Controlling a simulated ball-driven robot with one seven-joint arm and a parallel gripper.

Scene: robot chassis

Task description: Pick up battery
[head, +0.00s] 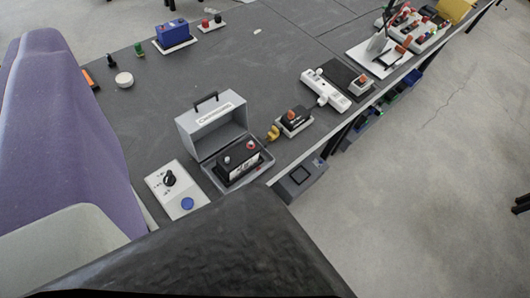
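A black battery-like block (240,168) with a red and a pale terminal on top sits in an open grey case (215,126). The case lid stands up behind it, with a dark handle on top. A blue battery-like box (172,31) with a dark top stands on a white base at the back of the table. I cannot tell which of the two is the task's battery. Neither is held by anything I can see. No gripper fingers can be made out in this view.
The grey table (120,115) has a white panel (178,190) with a black knob and blue button, a white power strip (325,90) and a red-topped device (294,122). A large purple shape (70,120) and a dark one (215,255) block the left and bottom.

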